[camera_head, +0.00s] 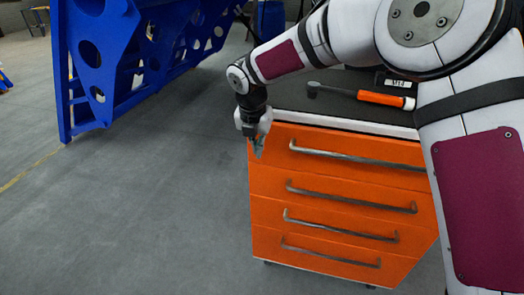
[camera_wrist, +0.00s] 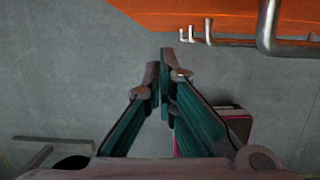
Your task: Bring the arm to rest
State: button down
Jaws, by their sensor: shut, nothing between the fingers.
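My gripper (camera_head: 258,150) hangs pointing down by the left front corner of the orange drawer cabinet in the head view. In the wrist view my gripper (camera_wrist: 162,68) has its two teal fingers drawn together at the tips, with nothing between them. Grey floor lies beneath the fingertips. My white arm with dark red panels reaches in from the right of the head view. Whether the gripper touches the cabinet cannot be told from the head view; in the wrist view the cabinet front lies beyond the fingertips.
The orange cabinet (camera_head: 330,178) has several drawers with metal handles, also at the top of the wrist view (camera_wrist: 220,15). A blue chassis frame (camera_head: 125,50) stands at the upper left. The grey floor (camera_head: 130,210) between is clear.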

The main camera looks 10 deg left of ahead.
jog(key=v, duration=0.6)
jog(key=s+d+r+m+h+p, duration=0.1)
jog(key=s+d+r+m, duration=0.45)
jog(key=d, duration=0.25)
jog(key=s+d+r+m+p, duration=0.2)
jog(key=s+d+r+m, duration=0.25)
jog(key=d+m, duration=0.2)
jog(key=s+d+r+m+h+p, duration=0.1)
jog(key=s+d+r+m, duration=0.4)
jog(key=d, duration=0.3)
jog(key=s+d+m+y+p, duration=0.1)
jog(key=s+d+m, duration=0.5)
jog(key=s+m, duration=0.3)
jog(key=s+d+r+m+t+y+p, duration=0.1)
jog(key=s+d+m+p, duration=0.1)
jog(key=s+d+m, duration=0.4)
jog(key=shift+s+d+m, duration=0.2)
jog(key=shift+s+m, duration=1.6)
jog(key=shift+s, duration=1.3)
jog(key=shift+r, duration=0.1)
